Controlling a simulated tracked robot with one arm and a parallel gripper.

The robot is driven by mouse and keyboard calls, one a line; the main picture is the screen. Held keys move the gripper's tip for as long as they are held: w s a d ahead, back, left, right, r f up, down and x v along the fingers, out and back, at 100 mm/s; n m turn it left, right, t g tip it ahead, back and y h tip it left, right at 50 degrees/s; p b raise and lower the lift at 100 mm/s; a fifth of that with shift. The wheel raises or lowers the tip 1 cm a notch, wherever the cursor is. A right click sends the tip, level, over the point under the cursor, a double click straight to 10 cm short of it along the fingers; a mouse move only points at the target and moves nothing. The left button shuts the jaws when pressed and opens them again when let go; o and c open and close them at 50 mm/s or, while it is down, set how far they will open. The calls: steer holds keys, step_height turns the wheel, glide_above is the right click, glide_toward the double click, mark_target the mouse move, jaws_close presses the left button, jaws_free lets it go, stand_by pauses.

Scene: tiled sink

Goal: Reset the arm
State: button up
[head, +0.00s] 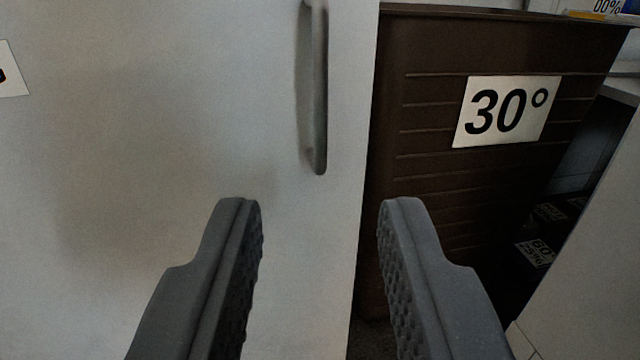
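My gripper (319,212) shows in the lower middle of the head view. Its two grey fingers with textured inner pads are wide apart, and nothing is between them. The gripper is in front of a white cabinet door (150,170) and its right edge. A grey vertical bar handle (318,95) on the door is above the fingertips. I cannot tell how far the fingers are from the door.
A brown ribbed bin (420,130) with a white "30°" label (507,111) stands right of the door. A white panel (590,260) is at the lower right. A dark gap with small labels (535,253) lies between bin and panel.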

steer(key=w+d+r+n+g+y, duration=0.1)
steer(key=w+d+r+n, duration=0.15)
steer(key=w+r, duration=1.65)
steer(key=w+a+r, duration=0.1)
steer(key=a+r, duration=0.1)
steer(key=r, duration=1.3)
steer(key=w+a+r, duration=0.1)
steer(key=w+r, duration=0.1)
steer(key=r, duration=1.3)
steer(key=s+a+r, duration=0.3)
steer(key=s+r, duration=0.1)
steer(key=r, duration=0.5)
steer(key=s+a+r+m+g+h, duration=0.15)
steer(key=s+r, duration=0.25)
steer(key=r, duration=0.4)
steer(key=s+a+r+t+y, duration=0.1)
steer(key=s+a+r, duration=0.25)
steer(key=r, duration=0.55)
steer(key=s+a+r, duration=0.3)
steer(key=s+r, duration=0.4)
steer(key=s, duration=0.4)
steer(key=s+a+r+g+y, duration=0.1)
steer(key=s+a+r, duration=0.2)
steer(key=s+r, duration=0.5)
steer(key=s, duration=0.3)
steer(key=shift+a+r, duration=0.15)
steer(key=shift+a, duration=0.25)
